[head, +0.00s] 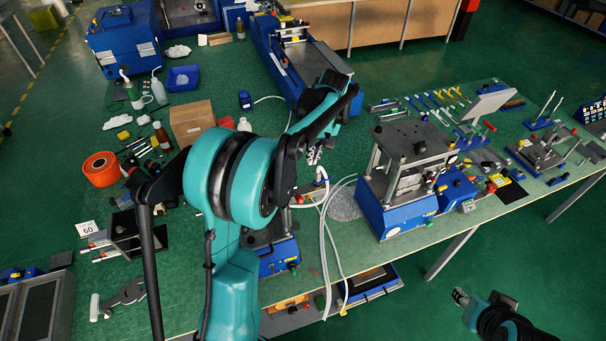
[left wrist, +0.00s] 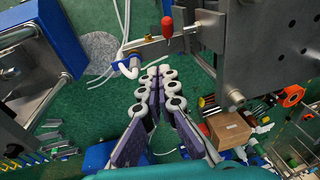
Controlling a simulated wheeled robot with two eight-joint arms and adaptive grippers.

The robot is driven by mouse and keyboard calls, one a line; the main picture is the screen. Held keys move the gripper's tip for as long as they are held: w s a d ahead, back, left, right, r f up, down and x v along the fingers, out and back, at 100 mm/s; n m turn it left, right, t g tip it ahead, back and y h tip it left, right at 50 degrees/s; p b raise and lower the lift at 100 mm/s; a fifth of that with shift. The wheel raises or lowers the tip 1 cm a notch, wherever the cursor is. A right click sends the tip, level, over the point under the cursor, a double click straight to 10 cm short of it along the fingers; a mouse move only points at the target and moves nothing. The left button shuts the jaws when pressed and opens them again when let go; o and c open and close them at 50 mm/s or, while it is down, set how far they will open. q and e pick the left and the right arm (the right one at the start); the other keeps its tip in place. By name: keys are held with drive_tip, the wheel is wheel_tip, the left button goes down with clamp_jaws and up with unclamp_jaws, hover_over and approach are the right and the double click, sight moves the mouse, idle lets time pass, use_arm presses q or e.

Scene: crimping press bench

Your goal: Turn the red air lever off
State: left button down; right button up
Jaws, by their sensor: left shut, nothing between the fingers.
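The red lever (left wrist: 168,32) shows near the top middle of the left wrist view, beside a metal bar and a blue hose fitting (left wrist: 127,66). In the head view a small red tip (head: 299,199) shows beside the white hoses, partly behind my arm. My left gripper (head: 314,156) is shut and empty. In the left wrist view its fingertips (left wrist: 162,74) point toward the lever, with a gap between them in the picture. My right gripper (head: 460,296) is at the lower right, off the bench's front edge; its finger opening is unclear.
White air hoses (head: 325,235) run down beside the fitting. A blue-based press (head: 410,175) stands to the right. A cardboard box (head: 192,120) and an orange spool (head: 101,168) lie to the left. Many tools cover the bench's right part.

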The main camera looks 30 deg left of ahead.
use_arm(q)
drive_tip(key=f, duration=0.1)
approach(298, 197)
wheel_tip(298, 197, down, 7)
drive_tip(key=w+a, duration=0.1)
drive_tip(key=shift+w+b, duration=0.2)
drive_tip(key=shift+b, duration=0.2)
drive_tip(key=f+b, duration=0.1)
drive_tip(key=s+y+b, duration=0.1)
drive_tip(key=shift+d+f+t+b, duration=0.35)
drive_tip(key=shift+d+t, duration=0.05)
drive_tip(key=shift+s+d+r+y, duration=0.1)
drive_tip(key=shift+s+d+y, duration=0.05)
drive_tip(key=shift+s+y, duration=0.15)
